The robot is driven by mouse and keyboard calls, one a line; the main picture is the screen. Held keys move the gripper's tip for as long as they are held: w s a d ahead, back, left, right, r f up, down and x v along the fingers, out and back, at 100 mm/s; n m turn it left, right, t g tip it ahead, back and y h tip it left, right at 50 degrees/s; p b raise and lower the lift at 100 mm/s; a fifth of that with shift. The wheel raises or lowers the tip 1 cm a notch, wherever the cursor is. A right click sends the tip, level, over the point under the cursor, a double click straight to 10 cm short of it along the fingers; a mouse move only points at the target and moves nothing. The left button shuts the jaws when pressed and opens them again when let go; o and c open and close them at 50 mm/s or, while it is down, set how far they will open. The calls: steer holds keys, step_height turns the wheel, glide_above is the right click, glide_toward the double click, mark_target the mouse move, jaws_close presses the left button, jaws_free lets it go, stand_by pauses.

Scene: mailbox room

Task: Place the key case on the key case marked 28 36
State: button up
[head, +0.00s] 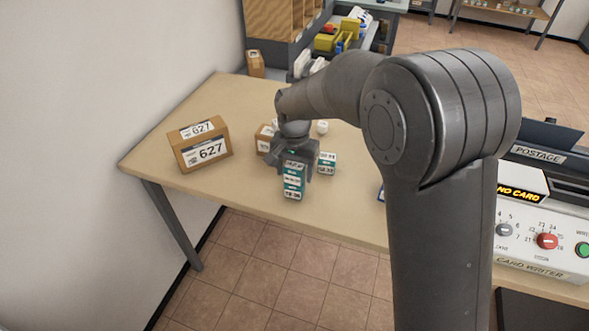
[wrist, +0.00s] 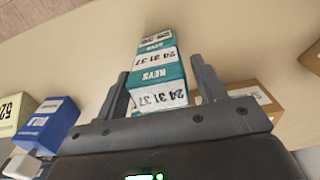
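Teal-and-white key cases (head: 292,187) stand in an upright stack at the table's front, below my gripper (head: 293,158). The lowest label seems to read 28 36; the first figures are unclear. In the wrist view, a key case marked 24 31 37 (wrist: 160,95) sits between the fingers of my gripper (wrist: 160,68).
A cardboard box marked 627 (head: 203,149) stands at left on the table (head: 160,130). A smaller brown box (head: 264,138) is behind the stack. A blue box (wrist: 48,124) shows at left in the wrist view. A card writer (head: 540,240) is at right.

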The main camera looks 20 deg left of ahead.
mark_target(297, 165)
steer(key=shift+o, duration=0.3)
step_height(297, 165, up, 12)
steer(key=shift+r, duration=0.15)
stand_by(0.4)
steer(key=s+d+r+t, duration=0.1)
steer(key=s+d+r, duration=0.15)
steer(key=d, duration=0.45)
steer(key=s+d+r+t, duration=0.1)
steer(key=s+d+r, duration=0.15)
steer(key=d, duration=0.45)
steer(key=s+d+r+t, duration=0.1)
steer(key=d+r, duration=0.2)
steer(key=d, duration=0.4)
steer(key=s+d+f+t, duration=0.2)
steer(key=s+d+f, duration=0.1)
steer(key=s+d, duration=1)
steer(key=shift+s+d+t, duration=0.25)
steer(key=shift+d+t, duration=0.05)
steer(key=shift+d, duration=0.2)
